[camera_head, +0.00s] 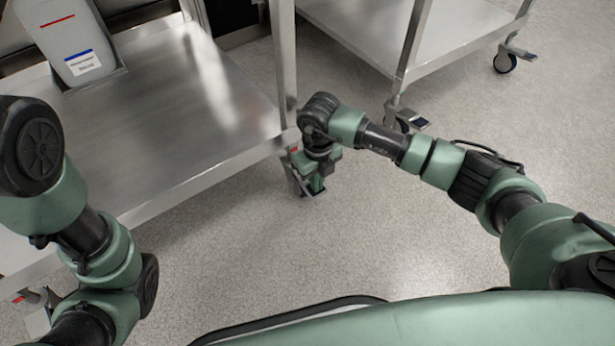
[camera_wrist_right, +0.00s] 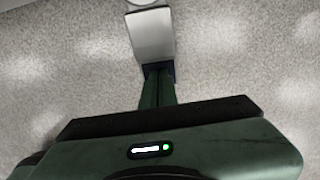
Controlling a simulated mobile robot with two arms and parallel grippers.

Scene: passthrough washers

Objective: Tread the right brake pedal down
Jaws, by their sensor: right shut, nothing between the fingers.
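The right brake pedal is a pale metal plate (camera_wrist_right: 151,36) in the right wrist view, just beyond my fingertips. In the head view it sits at the cart's front right caster (camera_head: 298,183), largely hidden by my gripper. My right gripper (camera_head: 316,186) points down at this caster, low near the floor. It also shows in the right wrist view (camera_wrist_right: 157,72), with its green fingers shut and empty. The fingertips overlap the plate's near end, where a dark blue edge shows; I cannot tell whether they touch it. My left arm shows at the left, but its gripper is out of view.
The steel cart shelf (camera_head: 190,120) lies left of my right gripper, its leg (camera_head: 284,60) close by. A white container (camera_head: 70,40) stands on the shelf. A second cart (camera_head: 440,45) with casters stands behind. The speckled floor (camera_head: 350,250) is clear in front.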

